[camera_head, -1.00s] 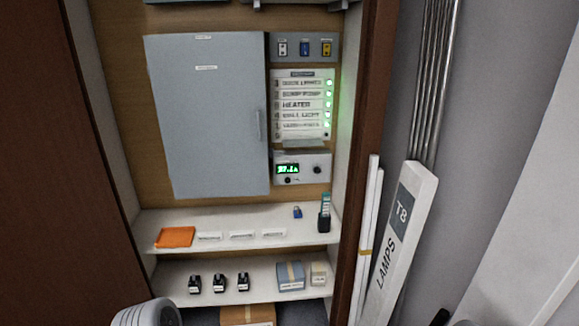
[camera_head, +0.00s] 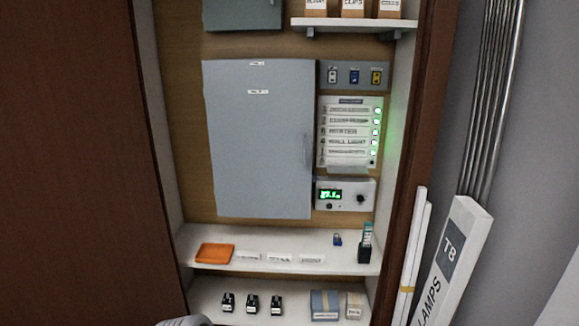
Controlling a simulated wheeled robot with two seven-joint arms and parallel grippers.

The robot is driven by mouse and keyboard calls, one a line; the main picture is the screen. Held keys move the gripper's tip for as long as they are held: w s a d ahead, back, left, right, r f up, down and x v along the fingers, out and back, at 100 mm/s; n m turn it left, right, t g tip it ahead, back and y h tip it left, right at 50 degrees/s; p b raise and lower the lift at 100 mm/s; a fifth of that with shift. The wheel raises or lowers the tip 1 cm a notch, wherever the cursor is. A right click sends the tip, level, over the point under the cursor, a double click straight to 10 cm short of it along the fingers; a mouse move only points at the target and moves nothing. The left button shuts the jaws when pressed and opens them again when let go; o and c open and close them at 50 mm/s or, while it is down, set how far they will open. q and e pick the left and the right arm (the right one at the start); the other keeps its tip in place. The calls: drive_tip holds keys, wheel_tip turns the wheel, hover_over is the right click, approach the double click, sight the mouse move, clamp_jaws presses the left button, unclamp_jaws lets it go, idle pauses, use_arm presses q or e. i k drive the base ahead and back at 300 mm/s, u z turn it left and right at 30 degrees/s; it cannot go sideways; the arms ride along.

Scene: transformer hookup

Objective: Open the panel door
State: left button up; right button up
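The grey panel door (camera_head: 258,140) is on the wooden back wall of the cabinet, and it looks shut. Neither gripper is in view. Only a rounded light-grey part of my own arm shows at the bottom edge.
Right of the door are a switch strip (camera_head: 354,76), a labelled list with green lights (camera_head: 349,133) and a display unit (camera_head: 345,195). Below, a white shelf (camera_head: 215,235) holds an orange item (camera_head: 215,253). A lamp box (camera_head: 455,255) leans at right.

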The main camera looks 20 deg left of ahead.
sight(259, 112)
drive_tip(key=u, duration=0.4)
drive_tip(key=i, duration=1.15)
